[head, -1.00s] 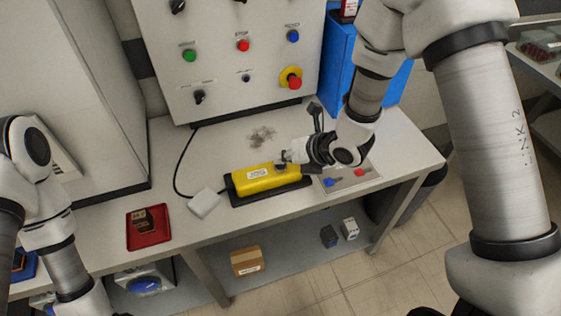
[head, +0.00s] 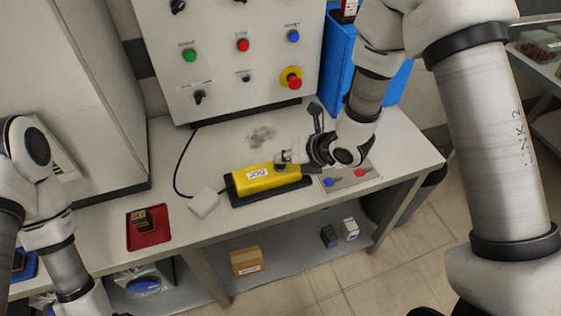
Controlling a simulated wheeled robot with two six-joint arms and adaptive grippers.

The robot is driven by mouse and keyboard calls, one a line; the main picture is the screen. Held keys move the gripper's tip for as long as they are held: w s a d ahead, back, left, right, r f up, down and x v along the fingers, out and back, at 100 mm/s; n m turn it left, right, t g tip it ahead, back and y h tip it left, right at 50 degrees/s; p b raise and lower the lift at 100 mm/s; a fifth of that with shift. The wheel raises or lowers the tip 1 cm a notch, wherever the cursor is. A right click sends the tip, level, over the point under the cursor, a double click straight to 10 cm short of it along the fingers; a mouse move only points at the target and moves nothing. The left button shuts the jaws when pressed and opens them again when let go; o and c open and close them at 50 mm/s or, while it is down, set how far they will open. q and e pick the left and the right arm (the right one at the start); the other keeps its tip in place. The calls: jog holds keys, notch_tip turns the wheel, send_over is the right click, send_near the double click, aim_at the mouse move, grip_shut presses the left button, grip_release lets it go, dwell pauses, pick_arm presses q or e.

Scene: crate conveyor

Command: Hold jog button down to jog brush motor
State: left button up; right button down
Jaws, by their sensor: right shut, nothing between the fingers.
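A yellow jog pendant (head: 262,181) with a white label reading JOG lies on a black base (head: 237,200) on the bench top. A black cable runs from its left end up to the control panel. My right gripper (head: 281,158) is shut and empty, its fingertips at the upper right end of the pendant. The fingertips cover that part, so the jog button is hidden, and I cannot tell whether they touch it. My left arm is at the left edge; its gripper is not in view.
The control panel (head: 230,75) with buttons and a red emergency stop (head: 292,80) stands behind. A white block (head: 204,202) and a red tray (head: 148,230) are to the left.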

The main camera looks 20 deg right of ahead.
aim_at(283, 165)
jog(key=shift+r+p, duration=0.45)
jog(key=shift+r, duration=0.4)
jog(key=shift+r+p, duration=1.7)
jog(key=shift+r, duration=0.85)
